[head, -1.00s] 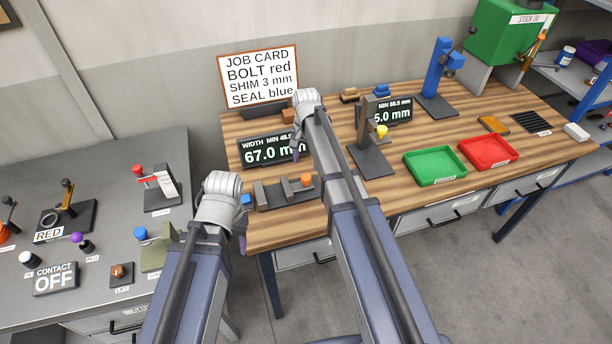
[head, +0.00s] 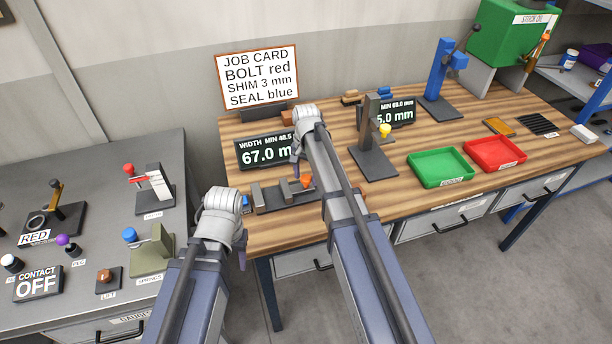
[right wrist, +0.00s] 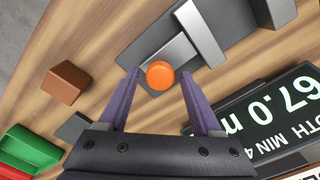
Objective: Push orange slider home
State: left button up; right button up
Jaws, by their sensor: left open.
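The orange slider knob (head: 306,181) sits on a dark grey gauge (head: 270,197) with upright blocks at the front left of the wooden bench. In the right wrist view the round orange knob (right wrist: 160,75) lies between the purple fingertips of my right gripper (right wrist: 160,73), with visible space on both sides. My right gripper (head: 297,172) is open and points down at the gauge; whether it touches the knob is unclear. My left gripper (head: 241,258) is open, low at the bench's left edge, its fingers mostly hidden by its wrist.
The width display (head: 265,151) reading 67.0 stands just behind the gauge. A dark stand with a yellow knob (head: 385,130) is to the right, then a green tray (head: 440,167) and red tray (head: 495,153). A grey bench (head: 95,255) with several levers is at left.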

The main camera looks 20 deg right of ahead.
grip_shut()
dwell(0.3)
dwell(0.9)
